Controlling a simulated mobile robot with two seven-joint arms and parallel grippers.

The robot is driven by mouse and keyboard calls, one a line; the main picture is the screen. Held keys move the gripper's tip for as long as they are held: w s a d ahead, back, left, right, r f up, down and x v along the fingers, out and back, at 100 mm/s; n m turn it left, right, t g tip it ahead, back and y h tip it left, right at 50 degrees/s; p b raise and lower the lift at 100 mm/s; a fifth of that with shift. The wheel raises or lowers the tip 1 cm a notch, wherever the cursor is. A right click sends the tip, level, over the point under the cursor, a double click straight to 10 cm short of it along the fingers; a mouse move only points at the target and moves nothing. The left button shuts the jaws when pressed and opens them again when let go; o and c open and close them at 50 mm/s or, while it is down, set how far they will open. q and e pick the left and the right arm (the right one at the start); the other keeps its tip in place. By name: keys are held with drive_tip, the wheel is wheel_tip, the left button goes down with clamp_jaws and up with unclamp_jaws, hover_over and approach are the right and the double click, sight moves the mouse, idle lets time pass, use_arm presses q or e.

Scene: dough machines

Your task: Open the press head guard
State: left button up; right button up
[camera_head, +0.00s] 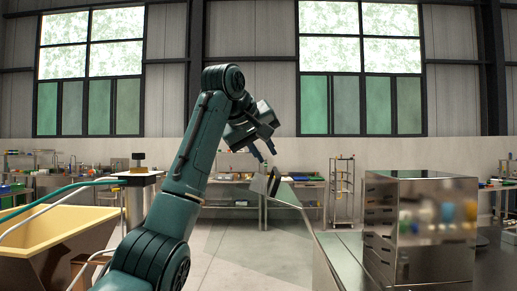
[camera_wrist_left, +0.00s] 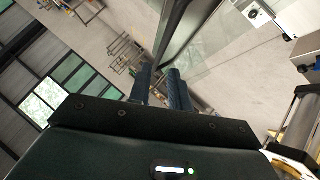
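My left gripper (camera_head: 265,152) hangs in mid-air near the middle of the head view, its two fingers pointing down and to the right. In the left wrist view the blue-black fingers (camera_wrist_left: 160,88) stand apart with a gap between them. A long dark-edged bar or panel (camera_wrist_left: 176,28) runs from the top edge down toward that gap; it may be part of the press head guard, but I cannot tell, nor whether it touches the fingers. I cannot clearly identify the guard in the head view. My right gripper is not in view.
A shiny steel cabinet (camera_head: 420,231) stands at the right. A yellow trough (camera_head: 62,232) is at the left. Bare floor (camera_head: 240,251) lies between, with benches behind.

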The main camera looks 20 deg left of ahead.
use_arm(q)
drive_tip(key=v, duration=0.3)
drive_tip(key=shift+s+r, duration=0.15)
drive_tip(key=shift+s, duration=0.05)
idle(0.7)
